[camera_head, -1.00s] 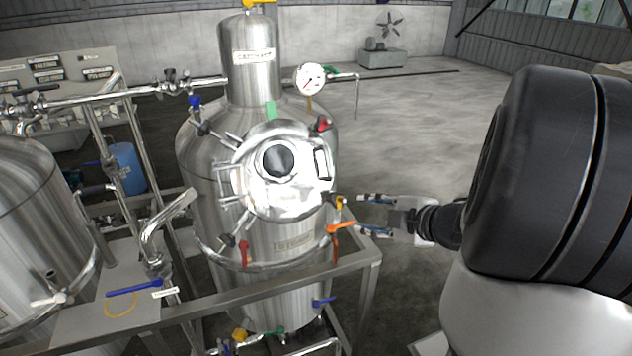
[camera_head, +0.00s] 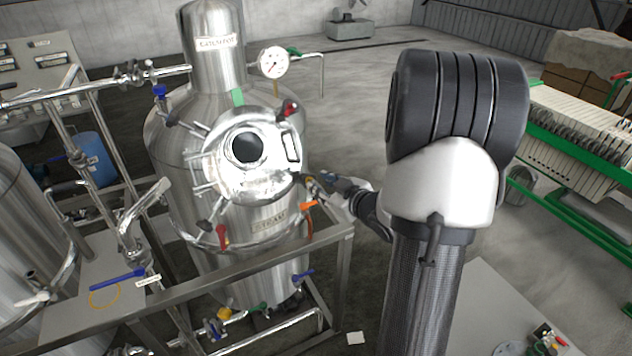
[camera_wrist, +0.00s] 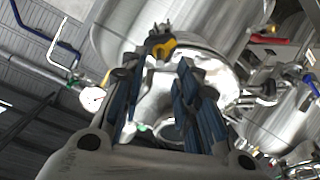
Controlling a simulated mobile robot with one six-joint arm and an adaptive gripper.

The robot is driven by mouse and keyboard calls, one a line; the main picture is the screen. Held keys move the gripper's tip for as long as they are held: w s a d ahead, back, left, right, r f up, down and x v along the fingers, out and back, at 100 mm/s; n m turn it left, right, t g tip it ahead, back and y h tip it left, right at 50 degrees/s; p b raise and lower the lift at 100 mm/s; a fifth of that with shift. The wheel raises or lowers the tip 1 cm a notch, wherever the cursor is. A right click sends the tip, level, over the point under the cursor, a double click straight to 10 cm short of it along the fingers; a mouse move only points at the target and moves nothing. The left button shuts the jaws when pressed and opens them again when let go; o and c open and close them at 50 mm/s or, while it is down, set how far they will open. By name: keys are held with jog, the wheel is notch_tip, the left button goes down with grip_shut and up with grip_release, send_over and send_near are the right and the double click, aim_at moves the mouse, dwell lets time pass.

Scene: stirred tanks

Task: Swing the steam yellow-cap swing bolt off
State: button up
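The steam tank (camera_head: 232,278) stands upright, with a shiny round manway lid (camera_head: 235,180) facing me. The yellow-cap swing bolt (camera_head: 310,185) is at the lid's right lower rim in the head view. My gripper (camera_head: 322,184) is right beside it, reaching in from the right and partly covering it. In the wrist view the yellow cap (camera_wrist: 163,47) shows at the tip of the left finger. The fingers of my gripper (camera_wrist: 172,58) are apart, with a gap between them. Whether a finger touches the cap I cannot tell.
An orange valve handle (camera_head: 307,206) sits just below the yellow cap. Other swing bolts have a red cap (camera_head: 289,108) and a blue cap (camera_head: 160,91). A metal frame rail (camera_head: 250,268) crosses in front. A pressure gauge (camera_head: 273,62) stands above right.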

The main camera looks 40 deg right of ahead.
aim_at(314, 181)
jog(key=shift+x, duration=2.1)
jog(key=shift+c, duration=0.3)
grip_shut()
